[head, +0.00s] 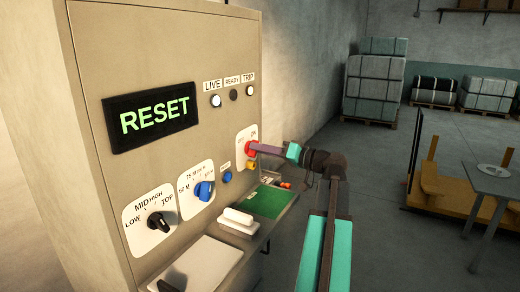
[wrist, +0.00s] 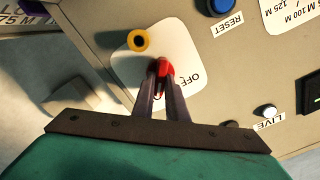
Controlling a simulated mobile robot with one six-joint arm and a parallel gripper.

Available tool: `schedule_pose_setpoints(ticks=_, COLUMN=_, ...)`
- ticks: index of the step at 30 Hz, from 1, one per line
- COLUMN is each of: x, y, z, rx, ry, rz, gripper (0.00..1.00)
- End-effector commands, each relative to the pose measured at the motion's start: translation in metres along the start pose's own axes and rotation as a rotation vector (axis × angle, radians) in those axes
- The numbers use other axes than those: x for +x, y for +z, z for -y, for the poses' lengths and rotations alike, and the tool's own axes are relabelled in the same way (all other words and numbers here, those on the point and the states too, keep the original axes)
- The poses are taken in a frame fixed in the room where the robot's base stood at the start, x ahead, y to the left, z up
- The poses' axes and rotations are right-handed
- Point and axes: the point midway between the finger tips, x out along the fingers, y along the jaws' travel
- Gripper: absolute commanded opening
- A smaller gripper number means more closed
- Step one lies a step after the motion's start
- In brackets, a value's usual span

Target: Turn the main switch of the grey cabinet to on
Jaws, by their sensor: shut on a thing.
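The grey cabinet (head: 105,50) fills the left of the head view. Its main switch is a red knob (head: 252,148) on a white plate, with OFF and ON labels above it. My gripper (head: 258,148) reaches in from the right and is shut on the red knob. In the wrist view the red knob (wrist: 165,68) sits between the two fingertips (wrist: 163,80). The OFF label (wrist: 190,79) shows beside it. The fingers hide part of the knob and plate, so I cannot tell its exact angle. The cabinet's display (head: 150,115) reads RESET in green.
Below the switch are a yellow button (head: 254,177), a blue RESET button (head: 225,194), a blue selector (head: 203,191) and a black selector (head: 158,221). A shelf with a green mat (head: 265,202) juts out beneath.

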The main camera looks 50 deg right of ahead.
Motion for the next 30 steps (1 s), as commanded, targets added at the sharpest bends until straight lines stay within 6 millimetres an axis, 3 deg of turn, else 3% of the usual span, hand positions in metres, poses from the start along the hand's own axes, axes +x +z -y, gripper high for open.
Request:
schedule_pose_setpoints(ticks=9, x=-0.0002, y=0.0009, z=-0.0009, rx=0.119, ry=0.0, rz=0.002, gripper=0.0)
schedule_pose_setpoints(ticks=22, x=-0.0001, y=0.0011, z=-0.0011, rx=0.134, ry=0.0, rz=0.002, gripper=0.0)
schedule_pose_setpoints(ticks=23, x=-0.0001, y=0.0011, z=-0.0011, rx=0.134, ry=0.0, rz=0.002, gripper=0.14)
schedule_pose_setpoints(ticks=26, x=0.0, y=0.001, z=-0.0011, rx=0.133, ry=0.0, rz=0.002, gripper=0.31)
schedule_pose_setpoints(ticks=30, x=0.0001, y=0.0007, z=-0.0008, rx=0.132, ry=0.0, rz=0.001, gripper=0.31)
